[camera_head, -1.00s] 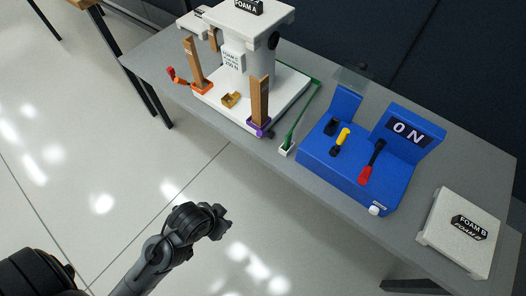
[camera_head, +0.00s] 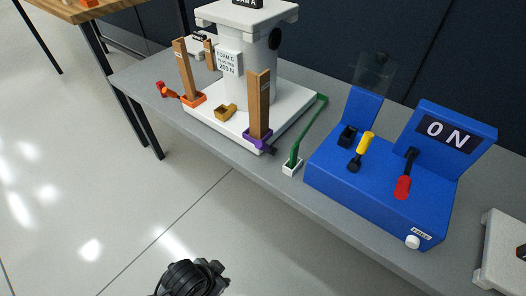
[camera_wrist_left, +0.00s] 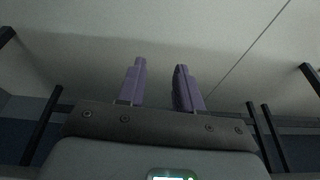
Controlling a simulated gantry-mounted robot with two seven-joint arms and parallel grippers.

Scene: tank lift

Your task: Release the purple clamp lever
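The purple clamp (camera_head: 257,138) sits around the foot of a brown upright post at the front corner of the white base, in the head view. A small dark purple piece, seemingly its lever, sticks out at its right side near the base's edge. My left arm's dark wrist end (camera_head: 192,279) shows at the bottom of the head view, well below and in front of the clamp, apart from it. In the left wrist view my left gripper (camera_wrist_left: 160,68) has two purple fingers apart with nothing between them. My right gripper is not in view.
The white base (camera_head: 225,125) carries a column and an orange clamp (camera_head: 193,100). A green lever (camera_head: 306,130) stands right of the purple clamp. A blue control box (camera_head: 375,195) with yellow and red levers reads "ON". Floor before the grey table (camera_head: 135,85) is clear.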

